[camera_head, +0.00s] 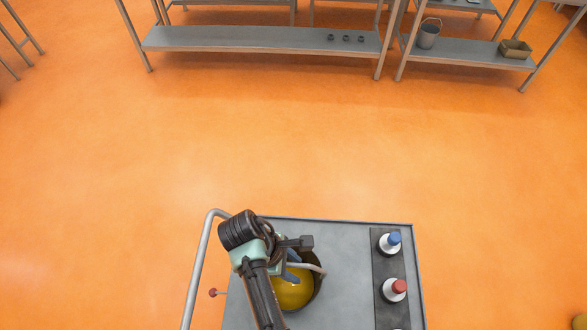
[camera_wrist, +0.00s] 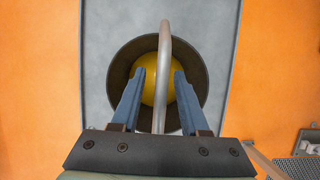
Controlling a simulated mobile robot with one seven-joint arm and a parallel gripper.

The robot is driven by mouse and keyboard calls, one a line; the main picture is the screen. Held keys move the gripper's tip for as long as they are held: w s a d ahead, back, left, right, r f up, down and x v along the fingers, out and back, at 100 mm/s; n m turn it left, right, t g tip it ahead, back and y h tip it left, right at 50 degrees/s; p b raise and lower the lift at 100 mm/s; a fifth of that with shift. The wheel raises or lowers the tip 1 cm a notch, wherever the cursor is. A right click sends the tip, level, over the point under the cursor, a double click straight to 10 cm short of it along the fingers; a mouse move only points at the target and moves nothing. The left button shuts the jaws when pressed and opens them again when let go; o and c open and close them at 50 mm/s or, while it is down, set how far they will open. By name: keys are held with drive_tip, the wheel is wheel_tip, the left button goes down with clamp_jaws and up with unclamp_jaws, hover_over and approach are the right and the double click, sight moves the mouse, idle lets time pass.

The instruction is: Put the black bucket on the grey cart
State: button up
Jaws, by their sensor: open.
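The black bucket (camera_wrist: 121,66) stands on the grey top of the cart (camera_head: 345,237), with yellow showing inside it. In the head view its dark rim (camera_head: 317,283) shows beside my arm, which hides part of it. A pale grey handle (camera_wrist: 164,50) arches over the bucket. My gripper (camera_wrist: 159,74) is open above the bucket, with one blue finger on each side of the handle and gaps between. In the head view my gripper (camera_head: 290,277) is partly hidden by the wrist.
A dark strip on the cart's right side carries a blue-topped bottle (camera_head: 391,243) and a red-topped bottle (camera_head: 394,290). A bent rail (camera_head: 201,255) runs along the left. Shelves (camera_head: 260,39) stand far back, with a grey bucket (camera_head: 428,37). Open orange floor lies between.

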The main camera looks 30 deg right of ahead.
drive_tip(key=p+v, duration=0.1)
drive_tip(key=v, duration=0.9)
drive_tip(key=shift+r, duration=0.3)
drive_tip(key=shift+p+v, duration=0.8)
drive_tip(key=shift+p, duration=0.2)
drive_tip(key=shift+w+a, duration=0.1)
drive_tip(key=shift+w, duration=0.05)
